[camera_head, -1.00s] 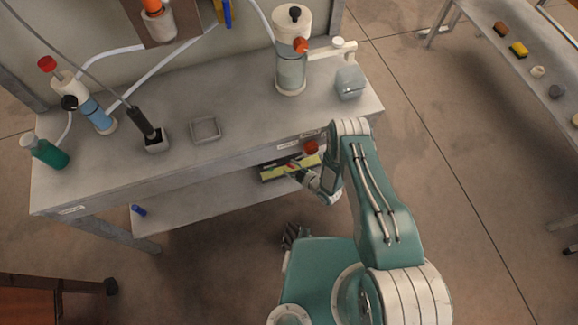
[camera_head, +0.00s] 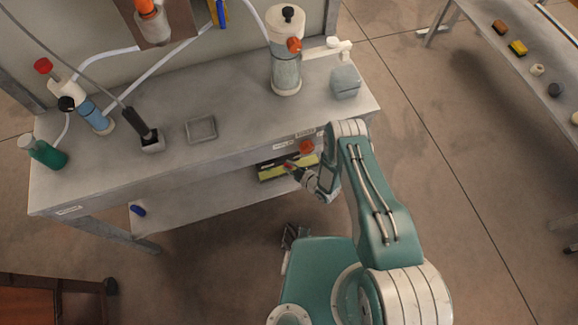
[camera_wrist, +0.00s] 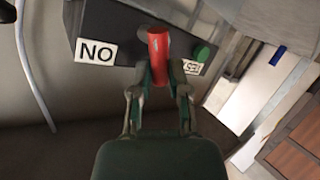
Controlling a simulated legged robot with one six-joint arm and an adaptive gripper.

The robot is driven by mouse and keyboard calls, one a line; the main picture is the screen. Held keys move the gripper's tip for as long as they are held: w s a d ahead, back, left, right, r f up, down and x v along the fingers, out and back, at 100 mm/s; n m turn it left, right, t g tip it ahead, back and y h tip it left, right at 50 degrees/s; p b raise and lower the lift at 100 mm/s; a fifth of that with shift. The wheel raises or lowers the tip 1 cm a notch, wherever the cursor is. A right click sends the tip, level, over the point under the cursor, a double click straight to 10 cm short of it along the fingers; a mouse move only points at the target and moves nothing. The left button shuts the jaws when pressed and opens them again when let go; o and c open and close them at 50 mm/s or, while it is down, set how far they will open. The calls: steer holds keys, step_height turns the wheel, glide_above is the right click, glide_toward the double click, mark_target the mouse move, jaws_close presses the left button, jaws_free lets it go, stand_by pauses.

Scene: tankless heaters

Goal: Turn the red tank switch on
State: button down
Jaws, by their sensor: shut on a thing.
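A red cylindrical handle (camera_wrist: 158,54) stands in front of a dark box (camera_wrist: 120,22) in the wrist view. A white label (camera_wrist: 96,52) left of the handle reads "NO" as pictured, which could be "ON" upside down. A second label (camera_wrist: 192,67) is partly covered by the handle and finger. My gripper (camera_wrist: 160,84) is shut on the red handle, with fingers on both sides of its lower end. In the head view my gripper (camera_head: 291,167) is at the bench's front edge, near a red-orange knob (camera_head: 306,147); its fingertips are too small there to show the hold.
A green knob (camera_wrist: 204,51) sits right of the handle. A grey bench (camera_head: 230,122) bears a large cylinder (camera_head: 286,70), a smaller blue cylinder (camera_head: 93,115), a green bottle (camera_head: 48,153) and a square tray (camera_head: 201,130). A yellow-green box (camera_head: 270,170) lies below the bench top.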

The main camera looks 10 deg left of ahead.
steer(key=shift+w+d+f+m+t+y, duration=0.15)
steer(key=shift+d+m+y, duration=0.2)
steer(key=shift+m+y, duration=0.55)
steer(key=shift+w+d+r+m+t+y, duration=0.15)
steer(key=shift+d+m+y, duration=0.2)
steer(key=shift+m+y, duration=0.55)
steer(key=shift+w+d+f+m+t+y, duration=0.15)
steer(key=shift+d+m+y, duration=0.3)
steer(key=shift+m, duration=0.85)
steer(key=c, duration=0.6)
jaws_free()
steer(key=shift+w, duration=0.1)
steer(key=shift+d, duration=0.1)
steer(key=v, duration=1.1)
steer(key=shift+d, duration=0.4)
